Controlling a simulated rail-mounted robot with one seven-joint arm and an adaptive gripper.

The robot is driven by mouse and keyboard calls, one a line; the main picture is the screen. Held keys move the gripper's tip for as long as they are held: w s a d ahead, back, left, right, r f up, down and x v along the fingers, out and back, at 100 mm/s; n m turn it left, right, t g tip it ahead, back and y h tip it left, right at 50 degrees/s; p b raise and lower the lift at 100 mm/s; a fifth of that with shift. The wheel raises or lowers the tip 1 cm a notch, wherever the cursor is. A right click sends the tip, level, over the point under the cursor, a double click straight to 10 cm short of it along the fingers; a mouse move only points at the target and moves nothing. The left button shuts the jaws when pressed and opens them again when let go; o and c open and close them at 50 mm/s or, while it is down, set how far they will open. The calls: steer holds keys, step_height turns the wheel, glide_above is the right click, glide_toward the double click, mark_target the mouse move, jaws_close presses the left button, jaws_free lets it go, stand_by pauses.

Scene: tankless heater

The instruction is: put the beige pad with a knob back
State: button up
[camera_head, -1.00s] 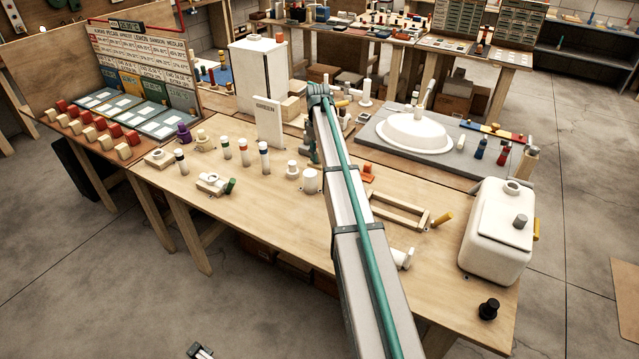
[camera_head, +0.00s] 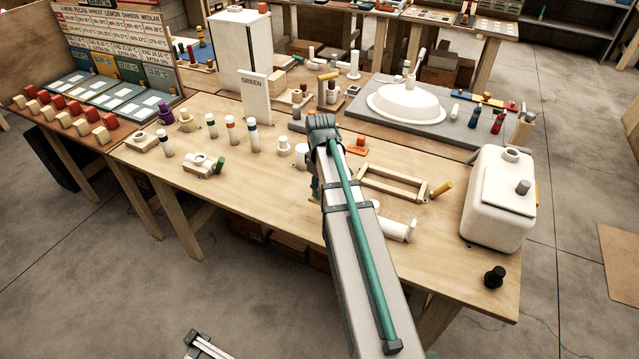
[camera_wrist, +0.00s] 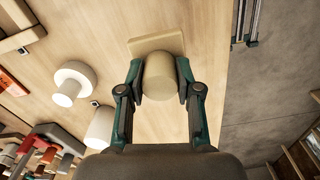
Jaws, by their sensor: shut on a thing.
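The beige pad (camera_wrist: 150,43) shows in the wrist view just beyond my fingertips, with its round knob (camera_wrist: 161,80) pointing back toward my wrist. My gripper (camera_wrist: 160,68) is shut on the knob, one finger on each side. The pad is over the wooden table near its edge; I cannot tell whether it touches the tabletop. In the head view my arm hides the pad, and only a small teal part of my gripper (camera_head: 316,187) shows beside it.
In the wrist view a white flanged piece (camera_wrist: 73,82) and a white cylinder (camera_wrist: 100,126) stand left of my gripper. In the head view a wooden frame (camera_head: 395,188), a white tank (camera_head: 500,205) and a black knob (camera_head: 494,277) lie to the right. The tabletop's front left (camera_head: 245,190) is clear.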

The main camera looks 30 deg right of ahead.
mark_target(320, 200)
steer(key=shift+r+p, duration=0.1)
steer(key=shift+p, duration=0.25)
steer(key=shift+f+b, duration=1.35)
steer(key=shift+f, duration=1.75)
steer(key=shift+f, duration=0.5)
steer(key=o, duration=1.2)
steer(key=shift+r, duration=0.1)
step_height(320, 200, up, 12)
steer(key=shift+f, duration=0.1)
